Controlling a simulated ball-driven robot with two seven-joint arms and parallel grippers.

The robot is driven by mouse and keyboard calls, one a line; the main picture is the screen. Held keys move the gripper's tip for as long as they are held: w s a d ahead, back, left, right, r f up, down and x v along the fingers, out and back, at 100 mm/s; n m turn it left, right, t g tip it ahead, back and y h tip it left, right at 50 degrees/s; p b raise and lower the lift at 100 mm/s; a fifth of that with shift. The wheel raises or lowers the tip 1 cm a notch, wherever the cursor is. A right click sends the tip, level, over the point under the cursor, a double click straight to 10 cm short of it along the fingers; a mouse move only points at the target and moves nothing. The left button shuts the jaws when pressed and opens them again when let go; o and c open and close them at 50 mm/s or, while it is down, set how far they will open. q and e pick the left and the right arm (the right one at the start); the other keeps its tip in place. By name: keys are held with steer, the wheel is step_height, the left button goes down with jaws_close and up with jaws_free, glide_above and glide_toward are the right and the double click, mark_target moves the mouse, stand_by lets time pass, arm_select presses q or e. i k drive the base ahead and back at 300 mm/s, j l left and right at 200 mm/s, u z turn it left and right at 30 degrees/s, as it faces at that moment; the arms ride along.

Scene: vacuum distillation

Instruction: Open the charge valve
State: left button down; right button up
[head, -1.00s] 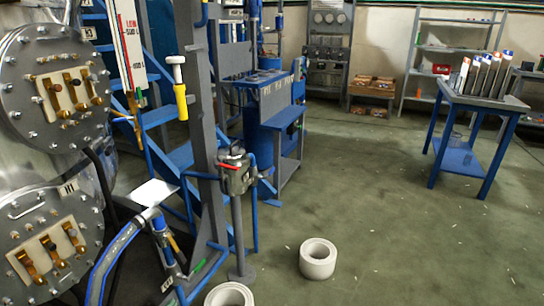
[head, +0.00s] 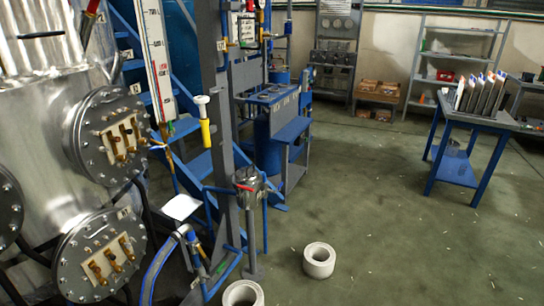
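No label marks out the charge valve, so I cannot tell which valve it is. A valve with a red handle (head: 245,187) sits on a grey post right of the blue frame. Another red handle (head: 93,7) shows at the top left beside the vessel, cut by the picture edge. A white-topped yellow handle (head: 205,121) hangs on the grey upright. A blue-fitted pipe end (head: 188,238) stands low in front of the frame. Whether any valve is open or shut is too small to tell. Neither of my grippers is in view.
A steel vessel (head: 45,110) with bolted flanges (head: 88,157) fills the left. Two white rings (head: 319,261) (head: 243,294) lie on the floor in front. A blue table (head: 480,120) with upright panels stands at right. The green floor (head: 400,240) between is mostly clear.

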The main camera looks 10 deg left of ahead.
mark_target(223, 264)
steer(key=i+j+u, duration=0.3)
steer(key=i+j, duration=0.6)
steer(key=l+u, duration=0.15)
steer(key=u, duration=0.25)
steer(key=l+u, duration=0.15)
steer(key=u, duration=0.2)
